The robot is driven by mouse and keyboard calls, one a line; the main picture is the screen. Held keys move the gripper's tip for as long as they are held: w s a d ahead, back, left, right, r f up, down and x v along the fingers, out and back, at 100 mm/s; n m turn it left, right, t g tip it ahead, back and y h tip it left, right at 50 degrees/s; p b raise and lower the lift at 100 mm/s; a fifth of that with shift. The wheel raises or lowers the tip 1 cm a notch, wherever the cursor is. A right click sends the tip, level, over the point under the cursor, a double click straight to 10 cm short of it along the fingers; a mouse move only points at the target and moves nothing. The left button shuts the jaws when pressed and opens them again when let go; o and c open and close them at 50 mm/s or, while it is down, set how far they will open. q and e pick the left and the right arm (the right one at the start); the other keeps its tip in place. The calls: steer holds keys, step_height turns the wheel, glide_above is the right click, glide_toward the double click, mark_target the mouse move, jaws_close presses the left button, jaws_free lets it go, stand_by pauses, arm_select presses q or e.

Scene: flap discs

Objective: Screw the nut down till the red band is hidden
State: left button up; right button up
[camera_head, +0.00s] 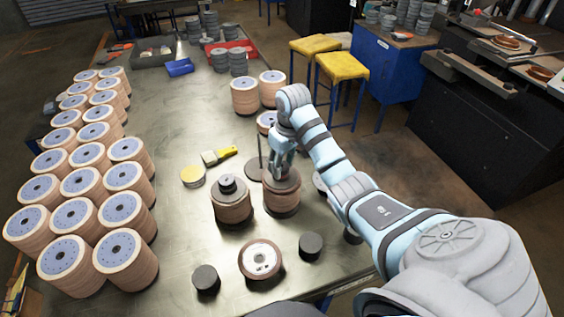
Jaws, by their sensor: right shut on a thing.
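My right gripper (278,168) is over the top of a brown flap disc stack (282,200) near the middle of the table. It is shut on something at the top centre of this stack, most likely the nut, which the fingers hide. A thin upright rod stands beside the gripper on its left. I cannot make out a red band. Just left is a similar stack (231,207) with a dark round piece (228,184) on top. My left gripper is not in view.
Many disc stacks (88,215) fill the table's left side. A yellow brush (219,156), a yellow-topped disc (193,177), dark cylinders (206,279) and a single disc stack (261,261) lie around the work spot.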

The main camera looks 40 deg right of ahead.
steer(key=o, duration=1.2)
